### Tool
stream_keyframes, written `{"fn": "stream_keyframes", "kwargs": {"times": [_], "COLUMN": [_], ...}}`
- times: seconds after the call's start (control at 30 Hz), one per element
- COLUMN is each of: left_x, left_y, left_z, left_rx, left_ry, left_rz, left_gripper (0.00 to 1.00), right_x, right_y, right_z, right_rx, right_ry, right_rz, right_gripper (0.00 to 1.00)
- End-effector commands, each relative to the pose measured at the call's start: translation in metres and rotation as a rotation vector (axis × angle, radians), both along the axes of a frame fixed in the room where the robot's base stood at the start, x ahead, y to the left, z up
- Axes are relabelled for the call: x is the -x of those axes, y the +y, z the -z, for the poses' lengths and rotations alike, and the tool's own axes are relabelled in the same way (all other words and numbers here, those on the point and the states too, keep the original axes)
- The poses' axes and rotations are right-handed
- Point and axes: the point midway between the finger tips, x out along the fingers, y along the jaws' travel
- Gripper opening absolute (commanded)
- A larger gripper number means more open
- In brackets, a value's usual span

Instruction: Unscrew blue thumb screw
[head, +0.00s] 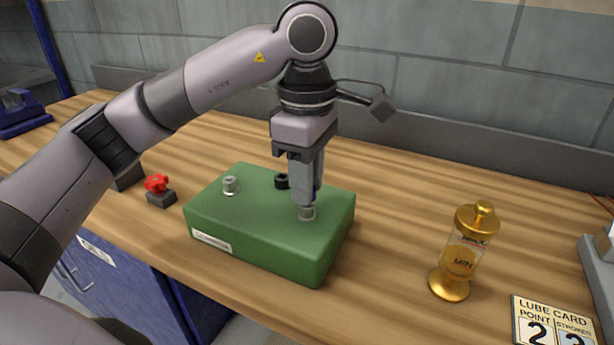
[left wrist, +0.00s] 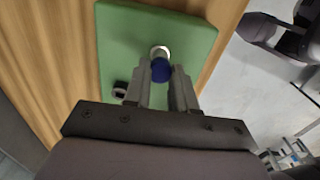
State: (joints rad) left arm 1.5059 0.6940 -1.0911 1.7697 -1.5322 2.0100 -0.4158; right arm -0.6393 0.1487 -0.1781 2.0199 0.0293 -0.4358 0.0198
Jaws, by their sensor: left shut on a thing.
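The blue thumb screw (left wrist: 160,70) shows in the left wrist view on a silver collar (left wrist: 160,50) in the green box. My left gripper (head: 307,203) points straight down at the right part of the green box (head: 250,228) in the head view. Its fingers (left wrist: 163,80) are shut on the blue thumb screw, one on each side. In the head view the fingers hide nearly all of the screw, and the silver collar (head: 307,214) shows just under the tips. Whether the threads are still engaged cannot be seen. My right gripper is not in view.
On the box also stand a silver fitting (head: 230,185) and a black knob (head: 282,181). A red knob on a dark block (head: 160,196) is at left. A brass lubricator (head: 460,255) and a lube card (head: 552,325) stand at right. Wood between box and lubricator is clear.

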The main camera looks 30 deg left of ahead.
Motion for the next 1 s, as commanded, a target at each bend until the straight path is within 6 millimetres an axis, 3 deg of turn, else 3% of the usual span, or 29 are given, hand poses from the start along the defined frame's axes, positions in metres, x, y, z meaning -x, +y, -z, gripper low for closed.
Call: {"fn": "stream_keyframes", "kwargs": {"times": [0.27,0.53,0.57,0.6,1.0], "left_x": [0.0,0.0,0.0,0.0,0.0], "left_y": [0.0,0.0,0.0,0.0,0.0], "left_z": [0.0001,-0.0001,0.0,0.0,-0.0062], "left_rx": [0.0,0.0,0.0,0.0,0.0], "left_ry": [0.0,0.0,0.0,0.0,0.0], "left_rz": [-0.008,-0.255,-0.259,-0.255,-0.251], "left_gripper": [0.0,0.0,0.32,0.45,0.47], "right_x": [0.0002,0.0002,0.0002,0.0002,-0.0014], "right_y": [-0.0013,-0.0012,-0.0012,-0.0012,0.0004], "right_z": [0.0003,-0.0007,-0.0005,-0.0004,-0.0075], "right_rx": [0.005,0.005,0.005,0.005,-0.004], "right_ry": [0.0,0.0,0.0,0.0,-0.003], "right_rz": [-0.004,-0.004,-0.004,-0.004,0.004], "right_gripper": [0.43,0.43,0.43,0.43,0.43]}}
